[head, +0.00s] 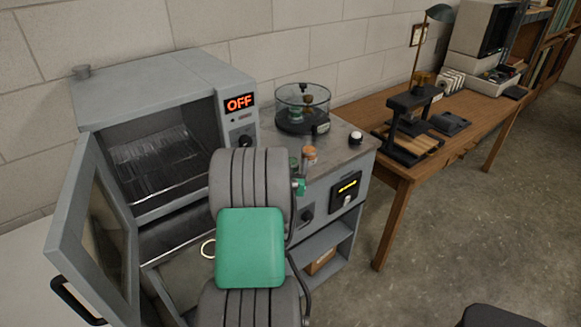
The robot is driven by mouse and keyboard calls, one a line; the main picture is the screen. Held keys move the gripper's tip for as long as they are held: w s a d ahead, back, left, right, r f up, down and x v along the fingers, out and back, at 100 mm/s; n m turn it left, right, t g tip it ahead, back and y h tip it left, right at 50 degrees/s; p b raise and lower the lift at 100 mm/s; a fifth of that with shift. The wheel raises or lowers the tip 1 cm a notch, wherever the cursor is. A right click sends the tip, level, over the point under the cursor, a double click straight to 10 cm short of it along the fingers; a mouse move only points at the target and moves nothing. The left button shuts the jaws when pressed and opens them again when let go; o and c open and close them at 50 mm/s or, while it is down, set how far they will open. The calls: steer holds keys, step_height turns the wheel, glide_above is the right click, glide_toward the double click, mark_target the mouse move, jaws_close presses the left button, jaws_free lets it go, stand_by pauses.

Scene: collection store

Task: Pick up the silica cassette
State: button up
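I cannot pick out the silica cassette with certainty. A small upright piece with an orange-brown top (309,156) shows on the grey bench top (342,142), just right of my arm, and its lower part is partly hidden. A clear round glass vessel (303,107) behind it holds small green and brown items on a dark base. My grey and green arm fills the lower middle of the head view. My gripper does not show, and the arm hides part of the bench and the oven front.
A grey oven (160,85) reading OFF stands at the left, its glazed door (95,235) swung open toward me. A wooden table (400,165) at the right carries a black press-like stand (408,125) and a lamp (438,14). The floor at the lower right is mostly clear.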

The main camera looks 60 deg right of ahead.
steer(key=c, duration=1.4)
steer(key=shift+r, duration=0.15)
